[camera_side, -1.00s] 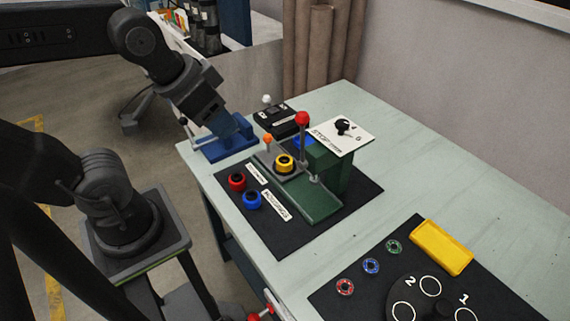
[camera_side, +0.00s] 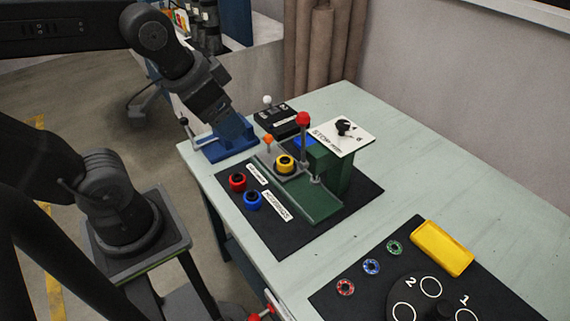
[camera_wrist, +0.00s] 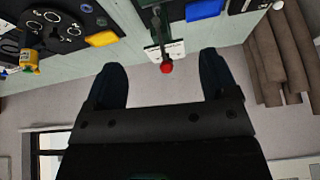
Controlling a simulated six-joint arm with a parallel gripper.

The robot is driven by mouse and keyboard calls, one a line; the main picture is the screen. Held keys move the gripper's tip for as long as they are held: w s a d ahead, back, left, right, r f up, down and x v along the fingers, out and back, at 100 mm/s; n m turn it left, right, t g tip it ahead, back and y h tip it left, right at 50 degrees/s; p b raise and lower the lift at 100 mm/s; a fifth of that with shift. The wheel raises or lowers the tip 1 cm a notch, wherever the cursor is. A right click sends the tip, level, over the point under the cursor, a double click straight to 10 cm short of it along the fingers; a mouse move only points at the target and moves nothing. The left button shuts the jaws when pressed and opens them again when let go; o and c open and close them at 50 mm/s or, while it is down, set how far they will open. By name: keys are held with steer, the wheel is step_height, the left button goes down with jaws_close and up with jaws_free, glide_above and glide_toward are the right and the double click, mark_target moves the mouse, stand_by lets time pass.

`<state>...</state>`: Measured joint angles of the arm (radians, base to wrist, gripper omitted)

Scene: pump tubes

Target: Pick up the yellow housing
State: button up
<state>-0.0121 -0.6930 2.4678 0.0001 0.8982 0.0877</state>
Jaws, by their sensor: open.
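The yellow housing (camera_side: 285,163), a short ring with a dark centre, sits on the plate of the green press (camera_side: 318,205) in the side view. A red housing (camera_side: 237,182) and a blue housing (camera_side: 252,200) stand on the black mat to its left. My gripper (camera_side: 234,130) is up and to the left of the yellow housing, in front of or above the blue vise, and apart from the housing. In the wrist view my gripper (camera_wrist: 160,80) has its two dark fingers wide apart with nothing between them. I cannot make out the yellow housing on the press in that view.
The press lever with a red knob (camera_side: 303,119) rises close behind the yellow housing, and an orange-tipped post (camera_side: 268,139) stands beside it. A white STOP dial plate (camera_side: 342,133) is at the back. A yellow block (camera_side: 442,248) and dial lie at the front right.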

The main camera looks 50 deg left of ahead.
steer(key=w+a+f+m+g, duration=0.2)
steer(key=w+a+f+m, duration=0.1)
steer(key=w+m, duration=0.55)
steer(key=m+g, duration=0.3)
steer(key=m, duration=0.5)
glide_above(285, 160)
step_height(285, 160, down, 12)
steer(key=f, duration=0.1)
steer(key=shift+m, duration=0.35)
steer(key=f, duration=0.8)
steer(key=shift+w+f, duration=0.1)
steer(key=shift+w, duration=0.15)
steer(key=shift+s+a+f, duration=0.1)
steer(key=shift+f, duration=1.3)
steer(key=shift+s+f, duration=0.1)
steer(key=shift+f, duration=1.3)
steer(key=shift+c, duration=0.5)
steer(key=c, duration=0.9)
steer(key=shift+c, duration=0.2)
